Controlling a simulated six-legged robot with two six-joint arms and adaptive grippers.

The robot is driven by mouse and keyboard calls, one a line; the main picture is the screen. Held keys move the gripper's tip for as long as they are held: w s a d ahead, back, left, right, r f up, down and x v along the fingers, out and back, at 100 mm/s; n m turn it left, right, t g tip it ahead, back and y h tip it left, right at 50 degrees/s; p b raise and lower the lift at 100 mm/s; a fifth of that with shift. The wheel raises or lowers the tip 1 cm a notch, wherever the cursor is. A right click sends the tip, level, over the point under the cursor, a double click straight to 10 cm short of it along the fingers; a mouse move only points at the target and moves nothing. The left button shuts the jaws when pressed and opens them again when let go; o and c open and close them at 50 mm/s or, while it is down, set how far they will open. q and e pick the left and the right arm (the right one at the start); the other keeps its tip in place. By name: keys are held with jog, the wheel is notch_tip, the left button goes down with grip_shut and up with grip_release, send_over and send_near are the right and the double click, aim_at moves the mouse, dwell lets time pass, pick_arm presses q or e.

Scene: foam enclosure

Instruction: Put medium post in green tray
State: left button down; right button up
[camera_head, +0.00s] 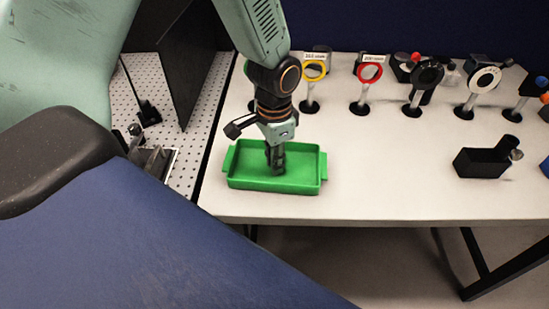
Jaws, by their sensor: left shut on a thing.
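The green tray (240,182) sits near the front left of the white table. It is a shallow open box with a tab at each end. My left gripper (277,168) points straight down, with its dark fingertips inside the outline of the tray. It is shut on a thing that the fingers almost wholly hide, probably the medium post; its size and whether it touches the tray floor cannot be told. My right gripper is not in view.
Several posts with ring mounts stand in a row behind the tray, among them a yellow ring (314,71) and a red ring (370,73). The table's middle front is clear. A perforated board (205,125) lies left.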

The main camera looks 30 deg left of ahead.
pick_arm(q)
jog(key=c, duration=1.6)
grip_release()
jog(key=shift+f, duration=0.1)
jog(key=shift+c, duration=0.2)
jog(key=o, duration=0.4)
jog(key=shift+d, duration=0.2)
jog(key=shift+c, duration=0.2)
jog(key=shift+a, duration=0.15)
jog(key=shift+r, duration=0.35)
notch_tip(320, 180, up, 12)
jog(key=shift+f+p, duration=0.1)
jog(key=shift+p, duration=0.65)
